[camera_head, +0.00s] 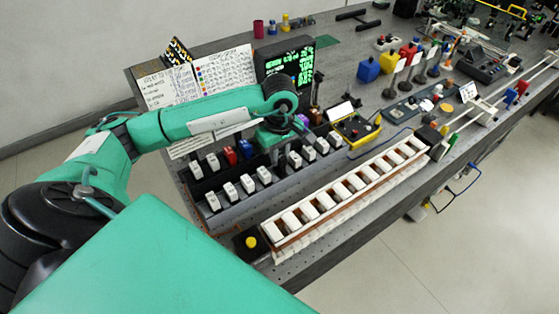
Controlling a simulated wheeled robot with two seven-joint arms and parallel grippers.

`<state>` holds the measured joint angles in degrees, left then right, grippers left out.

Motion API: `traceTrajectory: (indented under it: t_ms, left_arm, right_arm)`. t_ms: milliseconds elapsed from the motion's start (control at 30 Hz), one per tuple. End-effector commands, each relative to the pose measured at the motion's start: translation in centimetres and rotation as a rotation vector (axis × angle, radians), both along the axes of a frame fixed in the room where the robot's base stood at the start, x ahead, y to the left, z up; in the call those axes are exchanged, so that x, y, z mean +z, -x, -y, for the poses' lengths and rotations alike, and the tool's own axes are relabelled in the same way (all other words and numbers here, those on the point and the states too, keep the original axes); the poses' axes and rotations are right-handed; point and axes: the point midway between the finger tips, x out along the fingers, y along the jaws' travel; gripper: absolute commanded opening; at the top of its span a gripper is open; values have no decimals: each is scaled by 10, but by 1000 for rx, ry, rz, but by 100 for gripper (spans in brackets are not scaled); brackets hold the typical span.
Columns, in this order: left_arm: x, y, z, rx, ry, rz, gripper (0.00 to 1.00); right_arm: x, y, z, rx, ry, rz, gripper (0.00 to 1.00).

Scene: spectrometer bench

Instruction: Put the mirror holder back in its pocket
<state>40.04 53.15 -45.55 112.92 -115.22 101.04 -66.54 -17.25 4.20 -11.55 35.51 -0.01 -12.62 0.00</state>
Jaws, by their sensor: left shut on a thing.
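My left gripper (282,153) points down over the dark rack, at the end of the green arm that comes in from the left. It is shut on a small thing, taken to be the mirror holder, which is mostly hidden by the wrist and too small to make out. The dark rack (225,213) has two rows of pockets with white-topped holders, plus a red one (230,156) and a blue one (245,149) in the back row. The gripper is at the right part of the back row. I cannot tell which pocket is empty. My right gripper is out of view.
A long white row of blocks (347,188) lies along the bench's front edge, with a black box with a yellow button (250,243) at its left end. A yellow control box (356,130) stands right of the rack. A screen (287,60) and printed boards (213,70) stand behind.

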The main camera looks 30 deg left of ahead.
Motion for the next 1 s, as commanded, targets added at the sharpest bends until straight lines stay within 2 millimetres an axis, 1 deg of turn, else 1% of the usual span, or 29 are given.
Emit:
traceTrajectory:
  t_ms: [200, 300, 500, 667, 700, 733, 1000]
  left_arm:
    - [-28, 1, 0, 1, 0, -6, 0]
    - [-36, 1, 0, 0, 0, -3, 0]
    - [-36, 1, 0, 0, 0, -1, 0]
    - [-41, 0, 0, 0, 0, -1, 0]
    - [-39, 0, 0, 0, 0, -1, 27]
    - [-39, 0, 0, 0, 0, -1, 28]
    - [-38, 1, 0, 0, -1, -2, 28]
  right_arm:
    - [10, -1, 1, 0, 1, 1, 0]
    - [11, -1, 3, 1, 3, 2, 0]
    - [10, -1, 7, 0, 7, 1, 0]
    - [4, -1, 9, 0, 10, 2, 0]
    - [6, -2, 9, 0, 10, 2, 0]
    - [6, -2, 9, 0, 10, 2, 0]
    - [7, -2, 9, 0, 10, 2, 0]
